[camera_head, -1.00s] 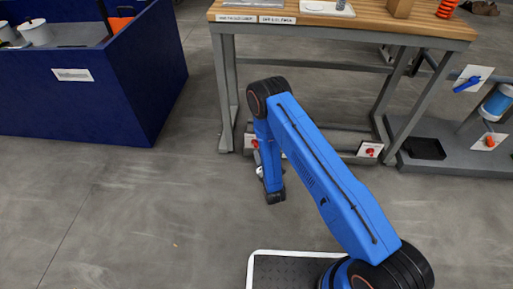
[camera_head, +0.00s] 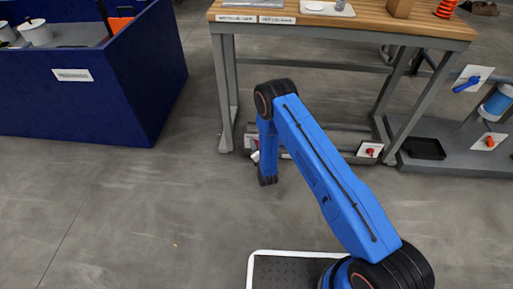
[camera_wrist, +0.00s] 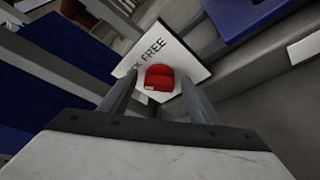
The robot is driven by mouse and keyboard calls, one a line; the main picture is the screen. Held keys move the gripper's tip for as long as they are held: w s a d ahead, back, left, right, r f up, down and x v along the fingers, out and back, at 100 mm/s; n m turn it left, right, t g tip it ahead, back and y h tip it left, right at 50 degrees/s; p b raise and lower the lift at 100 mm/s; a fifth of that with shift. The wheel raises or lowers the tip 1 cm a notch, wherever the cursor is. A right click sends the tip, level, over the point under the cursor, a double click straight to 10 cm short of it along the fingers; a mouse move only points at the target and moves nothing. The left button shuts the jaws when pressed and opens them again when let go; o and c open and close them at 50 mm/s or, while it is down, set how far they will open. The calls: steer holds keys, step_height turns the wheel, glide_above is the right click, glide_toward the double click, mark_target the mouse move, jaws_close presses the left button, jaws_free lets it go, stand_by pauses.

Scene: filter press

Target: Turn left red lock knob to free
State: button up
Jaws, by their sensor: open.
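The left red lock knob (camera_wrist: 159,77) is a round red knob on a white plate (camera_wrist: 190,62) lettered "FREE" in the wrist view. Part of the other lettering is hidden behind the knob. My gripper (camera_wrist: 158,82) is open, with one finger on either side of the knob in the picture. I cannot tell whether either finger touches it. In the head view, the left plate (camera_head: 250,141) shows low on the bench frame, partly hidden by my blue arm; the gripper is mostly hidden there.
A second red knob (camera_head: 370,150) sits on a white plate to the right. The wooden-topped bench (camera_head: 380,28) stands above on grey legs (camera_head: 224,95). A dark blue bin (camera_head: 110,95) is at left. A black tray (camera_head: 425,149) lies at right. The floor in front is clear.

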steer(key=c, duration=1.1)
steer(key=shift+o, duration=0.2)
steer(key=shift+f+m+t+y, duration=0.3)
steer(key=shift+m+t, duration=0.5)
steer(key=shift+m, duration=1.35)
steer(key=shift+f+m+t+y, duration=0.25)
steer(key=shift+m+t, duration=0.55)
steer(key=shift+m, duration=1.3)
steer(key=shift+f+m+t+y, duration=0.15)
steer(key=shift+f+m+t, duration=0.45)
steer(key=shift+m, duration=1.55)
steer(key=shift+r+m, duration=0.25)
steer(key=shift+m, duration=0.05)
